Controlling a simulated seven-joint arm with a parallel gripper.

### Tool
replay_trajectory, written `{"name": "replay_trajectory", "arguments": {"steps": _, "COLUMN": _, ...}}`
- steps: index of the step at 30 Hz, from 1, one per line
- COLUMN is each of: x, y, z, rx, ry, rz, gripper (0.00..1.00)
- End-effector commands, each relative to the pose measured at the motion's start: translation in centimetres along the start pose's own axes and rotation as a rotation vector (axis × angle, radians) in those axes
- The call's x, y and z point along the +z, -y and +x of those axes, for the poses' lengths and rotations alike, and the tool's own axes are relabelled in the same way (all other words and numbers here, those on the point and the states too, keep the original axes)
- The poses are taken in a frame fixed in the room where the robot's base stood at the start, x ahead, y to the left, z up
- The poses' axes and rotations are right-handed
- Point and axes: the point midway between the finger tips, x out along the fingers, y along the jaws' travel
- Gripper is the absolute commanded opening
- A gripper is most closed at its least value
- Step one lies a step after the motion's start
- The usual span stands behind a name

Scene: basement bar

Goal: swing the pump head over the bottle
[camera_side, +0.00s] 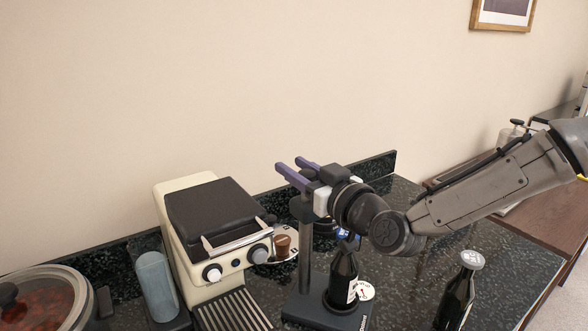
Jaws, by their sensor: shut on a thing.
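A dark bottle (343,277) stands upright on the black base (304,307) of a stand, with a blue part (347,238) at its top. The stand's post (306,252) rises just left of the bottle. The pump head (301,208) appears to be the dark block at the top of the post; much of it is hidden by my gripper and wrist.
A second dark bottle (455,299) with a grey cap stands at the right. A cream machine (196,266) with a black lid is close on the left, a brown cup (282,246) beside it. A blue-grey container (157,285) and lidded pot (44,300) are farther left.

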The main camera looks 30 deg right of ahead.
Motion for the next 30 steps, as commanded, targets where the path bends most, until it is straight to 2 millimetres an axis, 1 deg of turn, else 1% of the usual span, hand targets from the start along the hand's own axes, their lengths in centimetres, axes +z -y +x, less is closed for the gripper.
{"name": "replay_trajectory", "arguments": {"steps": 1, "x": 0.0, "y": 0.2, "z": 0.0, "rx": 0.03, "ry": -0.001, "rz": 0.0, "gripper": 0.0}}
{"name": "replay_trajectory", "arguments": {"steps": 4, "x": 0.0, "y": 0.0, "z": 0.0, "rx": 0.109, "ry": -0.001, "rz": 0.0, "gripper": 0.0}}
{"name": "replay_trajectory", "arguments": {"steps": 18, "x": -0.1, "y": -1.3, "z": -0.3, "rx": 0.513, "ry": -0.002, "rz": 0.0, "gripper": 0.0}}
{"name": "replay_trajectory", "arguments": {"steps": 24, "x": -0.1, "y": -1.7, "z": -0.5, "rx": 0.626, "ry": -0.003, "rz": 0.0, "gripper": 0.0}}
{"name": "replay_trajectory", "arguments": {"steps": 30, "x": -0.1, "y": -1.9, "z": -0.7, "rx": 0.69, "ry": -0.004, "rz": 0.0, "gripper": 0.0}}
